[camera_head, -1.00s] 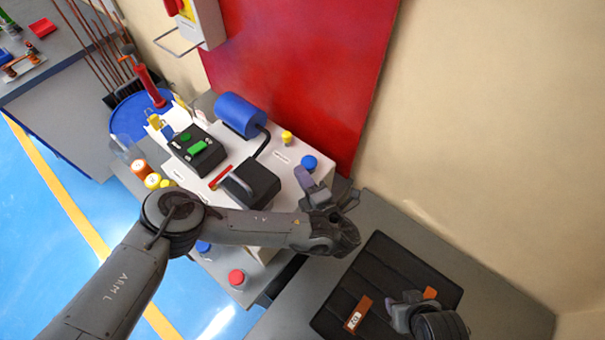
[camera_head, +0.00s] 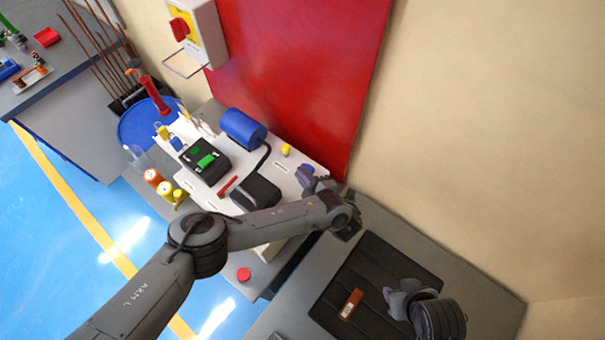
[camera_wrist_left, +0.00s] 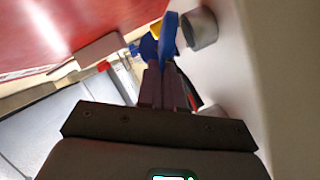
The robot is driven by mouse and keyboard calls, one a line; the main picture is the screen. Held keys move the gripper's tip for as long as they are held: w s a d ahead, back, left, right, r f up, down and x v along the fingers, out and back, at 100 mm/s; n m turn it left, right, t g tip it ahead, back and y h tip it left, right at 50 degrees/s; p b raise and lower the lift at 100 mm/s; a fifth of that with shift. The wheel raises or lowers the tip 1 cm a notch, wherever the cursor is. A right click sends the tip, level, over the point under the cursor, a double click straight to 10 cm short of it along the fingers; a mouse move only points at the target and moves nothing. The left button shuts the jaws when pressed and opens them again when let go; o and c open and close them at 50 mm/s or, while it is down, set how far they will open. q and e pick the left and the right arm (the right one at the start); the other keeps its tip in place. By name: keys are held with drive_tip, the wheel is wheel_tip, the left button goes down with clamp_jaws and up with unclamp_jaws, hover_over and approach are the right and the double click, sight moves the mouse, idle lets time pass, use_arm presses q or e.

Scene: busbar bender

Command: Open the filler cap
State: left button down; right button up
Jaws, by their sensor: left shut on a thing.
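The filler cap (camera_head: 306,171) is blue and sits at the right end of the white machine in the head view, partly hidden by my left gripper (camera_head: 315,181). In the left wrist view, my left gripper (camera_wrist_left: 167,75) is shut on the blue cap (camera_wrist_left: 168,36), which shows nearly edge-on. A grey round neck (camera_wrist_left: 201,28) stands out from the white surface just right of the cap. I cannot tell whether cap and neck touch. My right gripper (camera_head: 396,299) is over the black case; its finger opening is unclear.
A blue cylinder (camera_head: 243,127), a black block with green parts (camera_head: 203,160) and a small yellow cap (camera_head: 286,149) are on the white machine (camera_head: 285,185). A black case (camera_head: 385,270) lies at the right. A red panel (camera_head: 300,70) stands behind.

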idle(0.4)
use_arm(q)
drive_tip(key=c, duration=1.6)
unclamp_jaws()
drive_tip(key=shift+o, duration=0.2)
drive_tip(key=shift+d, duration=0.1)
drive_tip(key=p+v, duration=0.4)
drive_tip(key=v, duration=0.6)
drive_tip(key=shift+s+d, duration=0.25)
drive_tip(key=shift+s, duration=0.05)
drive_tip(key=shift+r, duration=0.1)
